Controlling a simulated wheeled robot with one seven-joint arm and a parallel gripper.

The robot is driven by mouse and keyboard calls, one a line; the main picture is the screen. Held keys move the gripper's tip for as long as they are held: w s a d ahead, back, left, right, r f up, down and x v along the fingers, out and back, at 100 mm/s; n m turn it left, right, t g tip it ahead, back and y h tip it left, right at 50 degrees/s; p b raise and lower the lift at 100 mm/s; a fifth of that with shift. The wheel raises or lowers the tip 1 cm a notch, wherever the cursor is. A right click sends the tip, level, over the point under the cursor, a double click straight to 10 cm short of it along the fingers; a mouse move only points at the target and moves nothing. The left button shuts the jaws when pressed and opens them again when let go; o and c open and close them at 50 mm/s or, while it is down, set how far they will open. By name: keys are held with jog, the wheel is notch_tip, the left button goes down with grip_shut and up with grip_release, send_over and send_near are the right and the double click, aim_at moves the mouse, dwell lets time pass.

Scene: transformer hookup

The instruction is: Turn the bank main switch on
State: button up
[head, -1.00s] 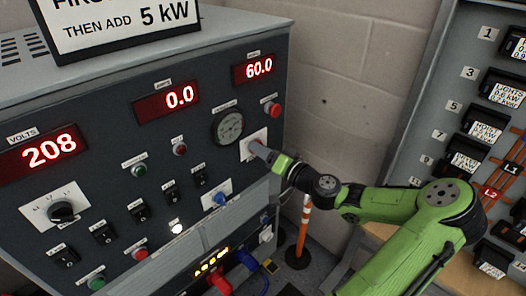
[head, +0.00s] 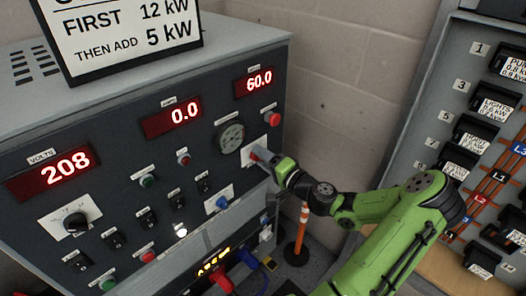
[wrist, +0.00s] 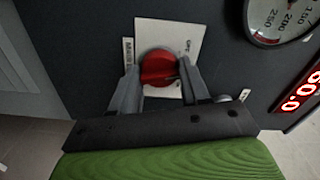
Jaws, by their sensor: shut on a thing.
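A red rotary knob (wrist: 158,66) sits on a white plate (wrist: 190,30) on the dark front panel of the bank cabinet. The plate's lettering is partly hidden; "OFF" shows near its upper right edge. My gripper (wrist: 160,85) is shut on the red knob, with a grey finger on each side of it in the wrist view. In the head view my gripper (head: 262,157) reaches the white plate (head: 250,146) at the panel's right side, and it hides most of the knob.
The load bank cabinet (head: 120,130) shows 208, 0.0 and 60.0 on red displays. A round gauge (head: 231,137) and red button (head: 272,119) are near my gripper. A breaker panel (head: 440,130) stands at right. An orange-white post (head: 301,232) stands behind my arm.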

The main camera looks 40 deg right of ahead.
jog(key=shift+m+p, duration=5.15)
jog(key=shift+m, duration=0.95)
jog(key=o, duration=1.1)
jog(key=shift+c, duration=0.2)
